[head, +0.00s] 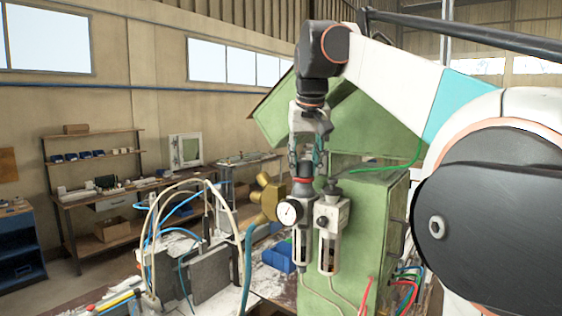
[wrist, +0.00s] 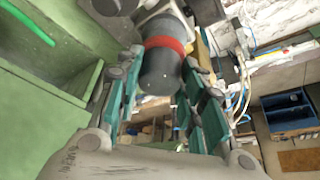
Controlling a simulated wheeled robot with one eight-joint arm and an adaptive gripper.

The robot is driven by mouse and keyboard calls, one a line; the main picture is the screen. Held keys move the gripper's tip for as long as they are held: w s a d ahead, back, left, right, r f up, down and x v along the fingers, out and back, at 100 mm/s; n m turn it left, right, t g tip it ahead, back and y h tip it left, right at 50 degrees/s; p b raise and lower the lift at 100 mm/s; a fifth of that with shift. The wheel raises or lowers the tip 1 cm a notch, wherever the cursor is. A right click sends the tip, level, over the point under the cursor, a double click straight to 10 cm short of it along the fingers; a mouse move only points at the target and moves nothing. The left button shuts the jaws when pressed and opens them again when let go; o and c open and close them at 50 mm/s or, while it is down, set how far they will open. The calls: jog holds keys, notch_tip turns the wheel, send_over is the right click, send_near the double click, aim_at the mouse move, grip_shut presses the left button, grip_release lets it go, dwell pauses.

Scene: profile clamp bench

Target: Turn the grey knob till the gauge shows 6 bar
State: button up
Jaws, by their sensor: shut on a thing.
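The grey knob (wrist: 160,72) is a short cylinder with a red ring at its base. In the wrist view it sits between the two teal-padded fingers of my gripper (wrist: 162,105). In the head view my gripper (head: 307,160) points straight down over the regulator and is shut on the knob, which the fingers mostly hide; the red ring shows just below them. The round white gauge (head: 290,212) is on the front of the regulator, below the knob. Its dark needle is too small to read.
A second pale unit (head: 328,235) stands close on the right of the regulator. The green cabinet (head: 372,215) is right behind. A brass-coloured fitting (head: 267,198) is on the left. Hoses arch over a grey block (head: 205,272) at lower left.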

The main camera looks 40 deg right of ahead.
jog(key=o, duration=1.1)
jog(key=shift+c, duration=0.2)
jog(key=v, duration=1.2)
